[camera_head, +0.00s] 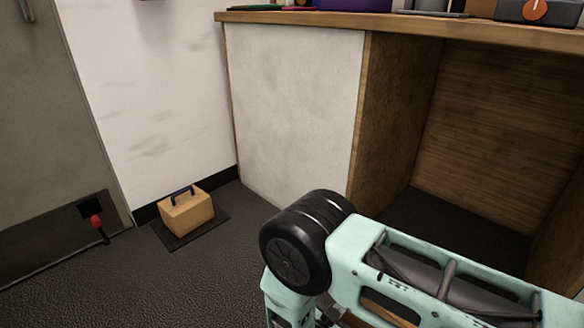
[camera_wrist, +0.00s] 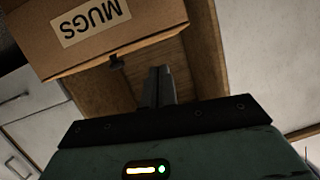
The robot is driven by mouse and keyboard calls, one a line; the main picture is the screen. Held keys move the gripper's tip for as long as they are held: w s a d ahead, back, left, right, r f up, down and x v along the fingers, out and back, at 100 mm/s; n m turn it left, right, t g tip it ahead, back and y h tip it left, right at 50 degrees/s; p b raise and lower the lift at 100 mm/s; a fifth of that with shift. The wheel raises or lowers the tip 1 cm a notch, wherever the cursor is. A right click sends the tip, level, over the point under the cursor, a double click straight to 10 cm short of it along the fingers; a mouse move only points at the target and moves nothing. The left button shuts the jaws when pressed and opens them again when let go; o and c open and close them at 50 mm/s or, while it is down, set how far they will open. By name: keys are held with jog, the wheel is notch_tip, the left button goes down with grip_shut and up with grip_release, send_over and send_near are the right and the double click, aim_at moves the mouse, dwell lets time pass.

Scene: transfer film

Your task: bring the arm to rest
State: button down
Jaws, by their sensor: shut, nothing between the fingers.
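My gripper (camera_wrist: 159,88) shows in the wrist view with its dark fingers together and nothing between them. A brown cardboard box (camera_wrist: 150,30) labelled "MUGS" appears upside down at the top of that view, just beyond the fingers; I cannot tell whether they touch. In the head view my pale green arm reaches across the lower right, folded at a black joint. The gripper itself is out of sight in the head view.
A counter (camera_head: 400,27) with a white side panel (camera_head: 292,110) and an open wooden recess stands behind my arm. A tan box (camera_head: 187,213) with a blue handle sits on a dark mat (camera_head: 217,232) by the wall. A grey door (camera_head: 40,130) is at the left. Floor at front left is clear.

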jog(key=w+a+r+n+g+y, duration=0.3)
jog(key=a+r+y, duration=0.5)
jog(key=a+r, duration=0.35)
jog(key=s+a+r+n+g+y+p, duration=0.2)
jog(key=s+a+r+n+g+y, duration=0.15)
jog(key=r, duration=0.65)
jog(key=s+d+r+n+g+y, duration=0.1)
jog(key=s+d+r+n+g, duration=0.15)
jog(key=s+r, duration=0.35)
jog(key=s+d+r+n+g+y, duration=0.1)
jog(key=s+r+n, duration=0.2)
jog(key=s+r, duration=0.25)
jog(key=s+d+r+n+g+h+p, duration=0.15)
jog(key=s+d+r+n+h, duration=0.35)
jog(key=s+d, duration=0.6)
notch_tip(320, 180, up, 38)
jog(key=w+d+y+p, duration=0.1)
jog(key=d+p, duration=0.1)
jog(key=p, duration=3.5)
jog(key=shift+w+p, duration=0.3)
jog(key=shift+w, duration=0.1)
